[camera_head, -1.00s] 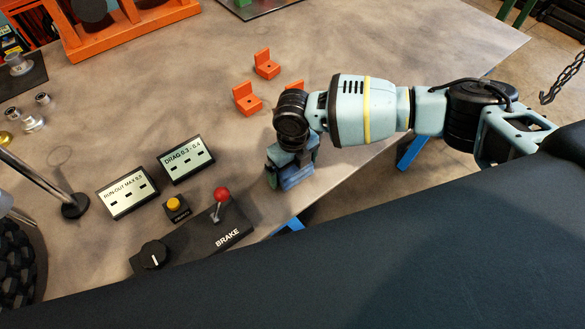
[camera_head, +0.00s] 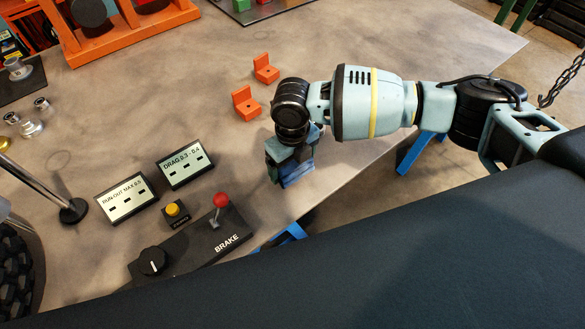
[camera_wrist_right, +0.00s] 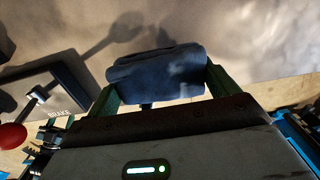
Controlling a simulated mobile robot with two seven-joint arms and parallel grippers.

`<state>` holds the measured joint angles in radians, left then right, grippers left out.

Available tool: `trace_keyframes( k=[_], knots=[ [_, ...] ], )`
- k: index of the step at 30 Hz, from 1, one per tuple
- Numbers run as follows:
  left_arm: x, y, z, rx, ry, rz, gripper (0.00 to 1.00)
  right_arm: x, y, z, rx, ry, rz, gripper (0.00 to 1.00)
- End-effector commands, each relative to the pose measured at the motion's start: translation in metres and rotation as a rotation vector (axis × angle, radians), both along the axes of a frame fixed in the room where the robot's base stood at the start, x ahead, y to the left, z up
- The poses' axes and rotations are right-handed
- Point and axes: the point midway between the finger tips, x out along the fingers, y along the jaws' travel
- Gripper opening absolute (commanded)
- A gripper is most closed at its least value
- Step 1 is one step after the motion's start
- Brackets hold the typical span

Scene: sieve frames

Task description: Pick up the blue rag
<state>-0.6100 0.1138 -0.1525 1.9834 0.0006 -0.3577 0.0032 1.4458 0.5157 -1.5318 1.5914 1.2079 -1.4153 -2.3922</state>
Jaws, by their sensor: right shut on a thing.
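The blue rag (camera_wrist_right: 155,75) is a dark blue folded bundle between the two green fingers of my right gripper (camera_wrist_right: 158,92) in the right wrist view. The fingers press on its two ends. In the head view my right gripper (camera_head: 285,178) points down near the table's front edge, and part of the blue rag (camera_head: 298,176) shows at the fingers. A shadow lies on the tabletop beyond the rag in the wrist view. I cannot tell the exact gap between rag and table. My left gripper is not in view.
The brake panel (camera_head: 190,252) with a red-knobbed lever (camera_head: 221,202) lies left of the gripper. Two display blocks (camera_head: 185,163) stand behind it. Orange brackets (camera_head: 247,104) sit farther back. The table (camera_head: 390,50) is clear at the back right.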

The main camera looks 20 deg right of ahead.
Motion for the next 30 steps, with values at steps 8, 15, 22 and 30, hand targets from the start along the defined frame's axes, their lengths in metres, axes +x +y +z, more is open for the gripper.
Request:
trace_keyframes(
  k=[8, 15, 22, 30],
  knots=[
    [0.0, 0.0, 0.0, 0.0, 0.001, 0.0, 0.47, -0.055, 0.046, 0.004, 0.002, 0.004, 0.009, 0.64],
    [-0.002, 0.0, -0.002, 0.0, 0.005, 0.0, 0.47, -0.097, 0.081, 0.009, 0.001, 0.003, 0.006, 0.64],
    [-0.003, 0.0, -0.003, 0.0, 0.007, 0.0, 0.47, -0.117, 0.099, 0.012, 0.0, 0.002, 0.002, 0.64],
    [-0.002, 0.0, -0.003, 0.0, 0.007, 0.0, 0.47, -0.123, 0.103, 0.013, 0.0, 0.001, 0.0, 0.64]
  ],
)
